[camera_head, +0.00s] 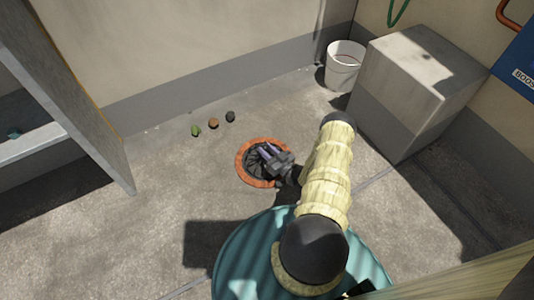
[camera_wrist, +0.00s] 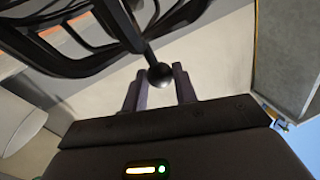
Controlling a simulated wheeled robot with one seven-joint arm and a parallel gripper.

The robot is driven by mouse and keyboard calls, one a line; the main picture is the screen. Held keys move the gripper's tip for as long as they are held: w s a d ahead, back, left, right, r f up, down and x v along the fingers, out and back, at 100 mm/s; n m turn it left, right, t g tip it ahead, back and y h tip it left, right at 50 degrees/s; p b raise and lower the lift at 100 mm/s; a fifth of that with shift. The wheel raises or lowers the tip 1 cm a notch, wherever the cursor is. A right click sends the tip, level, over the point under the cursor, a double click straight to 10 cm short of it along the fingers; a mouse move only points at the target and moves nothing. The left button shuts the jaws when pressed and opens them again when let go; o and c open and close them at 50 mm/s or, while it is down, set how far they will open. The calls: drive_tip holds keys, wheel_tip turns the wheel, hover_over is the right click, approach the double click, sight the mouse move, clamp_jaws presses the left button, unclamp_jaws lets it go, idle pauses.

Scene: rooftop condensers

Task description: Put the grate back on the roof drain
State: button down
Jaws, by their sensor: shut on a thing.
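The grate (camera_wrist: 100,40) is black with curved ribs and a stem ending in a round knob (camera_wrist: 160,75). In the wrist view the knob sits between the two fingers of my gripper (camera_wrist: 158,84), which is shut on it. In the head view my gripper (camera_head: 270,156) is over the roof drain, whose orange-red ring (camera_head: 247,174) lies on the floor. The dark grate (camera_head: 256,165) shows within the ring's outline, partly hidden by my gripper. I cannot tell whether it touches the drain or hangs just above it.
Three small lumps, green (camera_head: 196,130), brown (camera_head: 213,123) and dark (camera_head: 230,116), lie on the floor behind the drain. A white bucket (camera_head: 344,68) and a grey block (camera_head: 412,85) stand at the back right. A grey panel (camera_head: 75,90) stands at left.

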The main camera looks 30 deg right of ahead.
drive_tip(key=shift+w+a+f, duration=0.1)
drive_tip(key=shift+f, duration=0.1)
drive_tip(key=c, duration=1.1)
unclamp_jaws()
drive_tip(key=shift+r, duration=0.2)
drive_tip(key=p+v, duration=0.4)
drive_tip(key=v, duration=0.8)
